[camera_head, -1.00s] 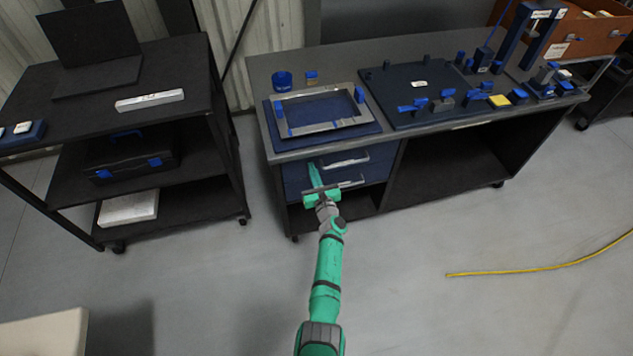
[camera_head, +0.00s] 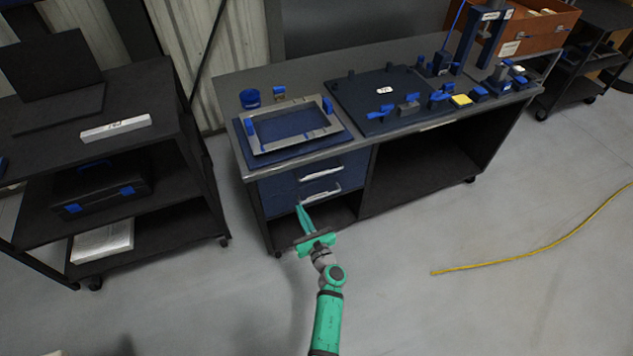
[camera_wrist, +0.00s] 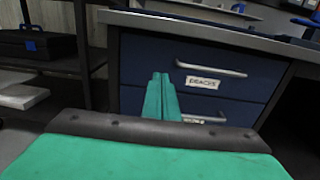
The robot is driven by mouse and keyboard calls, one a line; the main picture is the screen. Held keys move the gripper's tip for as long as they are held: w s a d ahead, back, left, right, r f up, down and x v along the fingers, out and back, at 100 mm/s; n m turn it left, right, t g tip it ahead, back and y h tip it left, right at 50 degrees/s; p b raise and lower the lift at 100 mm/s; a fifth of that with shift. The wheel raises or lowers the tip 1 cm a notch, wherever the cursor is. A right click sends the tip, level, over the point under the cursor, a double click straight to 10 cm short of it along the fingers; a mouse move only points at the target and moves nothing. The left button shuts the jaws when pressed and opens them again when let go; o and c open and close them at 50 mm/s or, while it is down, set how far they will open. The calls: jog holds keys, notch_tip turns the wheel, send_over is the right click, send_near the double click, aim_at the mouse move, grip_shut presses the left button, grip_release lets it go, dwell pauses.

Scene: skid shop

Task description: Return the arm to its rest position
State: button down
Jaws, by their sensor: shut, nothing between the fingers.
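My green gripper (camera_head: 301,212) is in front of the blue drawers under the workbench's left end in the head view. Its two fingers lie side by side, shut and empty. In the wrist view the fingers (camera_wrist: 161,92) point at the drawers and overlap them in the picture. The upper drawer (camera_wrist: 205,72) has a silver handle and a label that seems to read "BRACES". The lower drawer (camera_wrist: 215,112) is partly hidden by my fingers. Both drawers look closed.
The workbench (camera_head: 300,82) carries a grey frame (camera_head: 262,145) on a blue base, a dark board (camera_head: 385,85) and small blue parts. A black shelf cart (camera_head: 160,90) stands at left. A yellow cable (camera_head: 520,262) lies on the right floor. Floor around my arm is clear.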

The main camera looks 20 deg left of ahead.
jog(key=s+d+r+m+t+h, duration=0.15)
jog(key=s+d+m, duration=0.25)
jog(key=s+m, duration=0.4)
jog(key=s+d+r+m+t+h, duration=0.1)
jog(key=s+d+m+h, duration=0.2)
jog(key=s+d+m, duration=0.35)
jog(key=s+d+r+m+t+h, duration=0.1)
jog(key=s+d+m+h, duration=0.15)
jog(key=s+m, duration=0.75)
jog(key=s+d+r+m+h, duration=0.1)
jog(key=s+d+r+m, duration=0.2)
jog(key=s+m, duration=0.3)
jog(key=s+d+r+m+g+h, duration=0.1)
jog(key=s+d+r+m+h, duration=0.1)
jog(key=s+r+m, duration=0.3)
jog(key=s+d+r+m+g+h, duration=0.1)
jog(key=s+d+r+m, duration=0.3)
jog(key=s+m, duration=0.4)
jog(key=shift+s+r+h, duration=0.3)
jog(key=shift+s+r, duration=0.1)
jog(key=shift+r, duration=0.15)
